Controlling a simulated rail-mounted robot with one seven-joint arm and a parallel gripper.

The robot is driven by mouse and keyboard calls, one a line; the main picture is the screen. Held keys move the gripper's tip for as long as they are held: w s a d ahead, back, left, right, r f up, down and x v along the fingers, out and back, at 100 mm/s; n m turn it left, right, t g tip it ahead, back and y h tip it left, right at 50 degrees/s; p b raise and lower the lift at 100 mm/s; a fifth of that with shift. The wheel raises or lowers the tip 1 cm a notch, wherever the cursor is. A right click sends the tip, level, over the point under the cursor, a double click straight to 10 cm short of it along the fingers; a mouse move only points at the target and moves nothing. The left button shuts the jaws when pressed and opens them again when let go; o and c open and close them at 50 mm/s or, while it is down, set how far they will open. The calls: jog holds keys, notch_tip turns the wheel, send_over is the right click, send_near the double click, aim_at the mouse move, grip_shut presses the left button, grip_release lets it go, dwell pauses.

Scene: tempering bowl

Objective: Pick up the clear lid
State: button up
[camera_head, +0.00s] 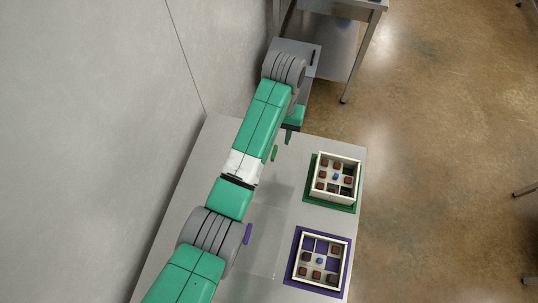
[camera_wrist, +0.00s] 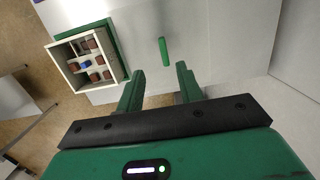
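A clear, almost invisible lid (camera_head: 281,180) seems to lie on the grey table, with a green bar handle (camera_head: 274,153) standing out beside my arm. The green handle also shows in the wrist view (camera_wrist: 163,51), just beyond and between my fingertips. A second clear lid (camera_head: 262,252) lies nearer, with a purple handle (camera_head: 247,233) partly beside my arm. The edges of both lids are faint. My gripper (camera_wrist: 160,70) is open and empty, its two green fingers apart and not touching the handle.
A white divided box (camera_head: 319,193) with brown pieces and a blue one stands on a green mat (camera_head: 329,203). A similar box (camera_head: 298,262) stands on a purple mat (camera_head: 292,270) nearer. The wall (camera_head: 90,120) runs close along the table's left side.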

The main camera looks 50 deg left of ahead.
aim_at(274, 151)
jog(key=shift+s+d+f, duration=0.15)
jog(key=shift+f, duration=1.1)
jog(key=f, duration=0.5)
jog(key=shift+s+a+f, duration=0.1)
jog(key=shift+s+a, duration=0.1)
jog(key=shift+s, duration=0.15)
grip_shut()
